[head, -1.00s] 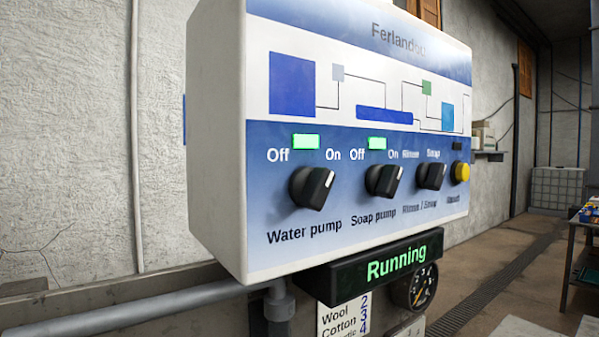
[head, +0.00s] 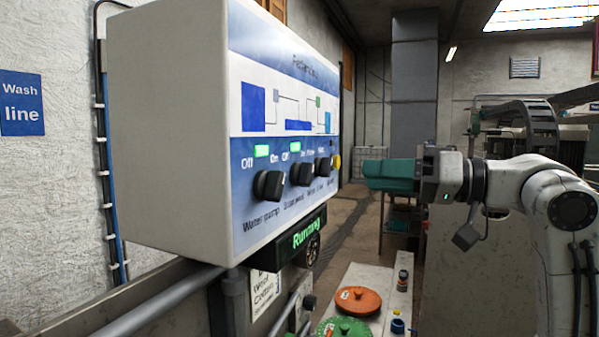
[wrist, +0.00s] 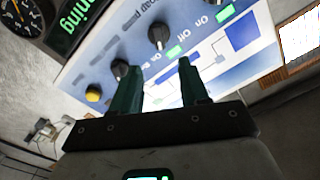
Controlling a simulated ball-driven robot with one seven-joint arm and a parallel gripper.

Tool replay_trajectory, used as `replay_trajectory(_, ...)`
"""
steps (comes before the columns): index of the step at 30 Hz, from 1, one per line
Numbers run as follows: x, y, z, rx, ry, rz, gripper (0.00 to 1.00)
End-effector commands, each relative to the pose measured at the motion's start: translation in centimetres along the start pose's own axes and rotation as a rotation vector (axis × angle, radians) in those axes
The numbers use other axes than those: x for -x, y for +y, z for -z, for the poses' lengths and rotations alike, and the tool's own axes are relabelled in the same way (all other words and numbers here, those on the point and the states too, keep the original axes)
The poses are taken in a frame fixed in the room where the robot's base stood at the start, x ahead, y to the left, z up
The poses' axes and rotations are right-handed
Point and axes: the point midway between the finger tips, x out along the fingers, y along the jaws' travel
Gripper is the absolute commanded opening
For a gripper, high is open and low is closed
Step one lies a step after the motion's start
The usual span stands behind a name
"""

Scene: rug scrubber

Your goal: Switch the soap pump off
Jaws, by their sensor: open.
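The soap pump switch is a black rotary knob (head: 302,173) with a white mark turned to the upper right, toward On. Its lamp (head: 295,147) above is lit green. It sits on the front of the white and blue control box (head: 165,130). The wrist view shows the knob (wrist: 160,36) upside down, with its lit lamp (wrist: 174,51). My gripper (head: 367,172), with teal fingers, is open and empty, to the right of the box in the head view. In the wrist view the knob lies beyond the gap between the fingertips (wrist: 159,62), with no contact visible.
The water pump knob (head: 268,186) is left of the soap knob; the rinse/soap knob (head: 323,166) and yellow button (head: 337,161) are right. A display (head: 304,235) below reads Running. Orange (head: 358,300) and green (head: 344,328) lids lie below. A pipe (head: 160,305) runs at lower left.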

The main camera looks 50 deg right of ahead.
Motion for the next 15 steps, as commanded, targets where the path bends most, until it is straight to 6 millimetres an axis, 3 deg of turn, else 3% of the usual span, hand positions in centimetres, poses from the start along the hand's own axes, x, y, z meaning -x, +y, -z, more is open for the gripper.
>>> replay_trajectory(15,-8.5,-0.1,0.1,-0.001,-0.002,0.001,0.45)
